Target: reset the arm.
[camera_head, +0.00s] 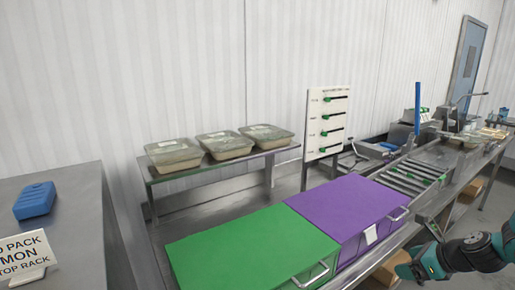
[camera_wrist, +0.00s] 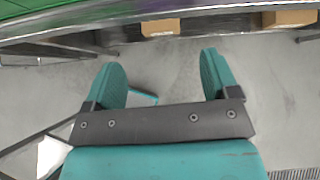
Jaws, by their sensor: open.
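My gripper (camera_wrist: 160,80) is open and empty in the wrist view, its two teal fingers wide apart over the grey floor. In the head view my teal and dark arm comes in at the lower right, and the gripper (camera_head: 405,270) is low beside the front edge of the steel counter. Nothing is between the fingers.
A green box (camera_head: 250,248) and a purple box (camera_head: 345,208) with handles stand on the counter. Lidded trays (camera_head: 225,145) sit on a raised shelf. A roller section (camera_head: 410,177) lies to the right. A blue block (camera_head: 35,201) and sign (camera_head: 24,255) are left. Cardboard boxes (camera_wrist: 160,27) are below.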

